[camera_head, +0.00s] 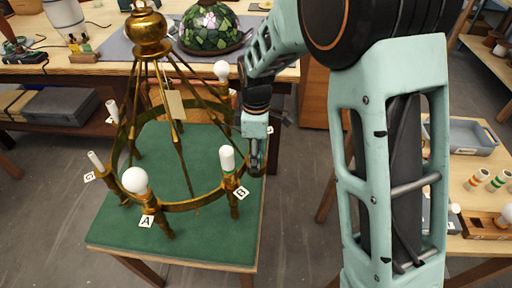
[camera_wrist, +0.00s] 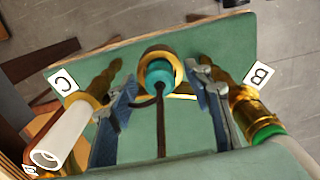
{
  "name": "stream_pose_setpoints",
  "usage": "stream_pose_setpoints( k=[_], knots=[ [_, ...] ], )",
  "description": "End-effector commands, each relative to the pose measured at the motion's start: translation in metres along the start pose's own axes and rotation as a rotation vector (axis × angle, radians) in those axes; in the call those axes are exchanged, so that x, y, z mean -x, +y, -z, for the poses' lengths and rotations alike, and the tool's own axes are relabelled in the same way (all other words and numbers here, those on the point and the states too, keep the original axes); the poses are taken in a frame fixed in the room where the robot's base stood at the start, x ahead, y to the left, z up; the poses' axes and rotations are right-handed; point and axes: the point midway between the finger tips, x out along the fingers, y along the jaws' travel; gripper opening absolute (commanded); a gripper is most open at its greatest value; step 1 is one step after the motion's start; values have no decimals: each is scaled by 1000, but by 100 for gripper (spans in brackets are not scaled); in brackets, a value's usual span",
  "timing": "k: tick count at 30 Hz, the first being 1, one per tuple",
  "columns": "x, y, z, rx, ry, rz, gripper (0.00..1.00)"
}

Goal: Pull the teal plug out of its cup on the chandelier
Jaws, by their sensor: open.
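The teal plug (camera_wrist: 160,72) sits in a round brass cup (camera_wrist: 160,53) on the chandelier (camera_head: 185,203), with a dark cord running from it down the wrist view. My gripper (camera_wrist: 163,98) is open, with one blue-padded finger on either side of the cup and plug. I cannot tell whether either finger touches them. In the head view my gripper (camera_head: 257,155) points down at the right side of the brass ring, and the plug and its cup are hidden behind my arm.
A white candle sleeve (camera_wrist: 62,135) stands left of my gripper and a green-banded holder (camera_wrist: 265,132) right of it. The green-topped table (camera_head: 185,240) is mostly bare. A leaded-glass lamp (camera_head: 210,28) stands on the back bench.

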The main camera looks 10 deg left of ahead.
Motion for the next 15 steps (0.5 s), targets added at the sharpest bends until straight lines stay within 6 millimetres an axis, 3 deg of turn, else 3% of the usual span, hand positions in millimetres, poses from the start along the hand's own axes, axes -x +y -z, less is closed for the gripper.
stream_pose_setpoints(
  k=[8, 15],
  knots=[
    [-1, 0, 0, 0, 0, 0, 46],
    [-1, 0, 0, 0, 0, 0, 20]
  ],
)
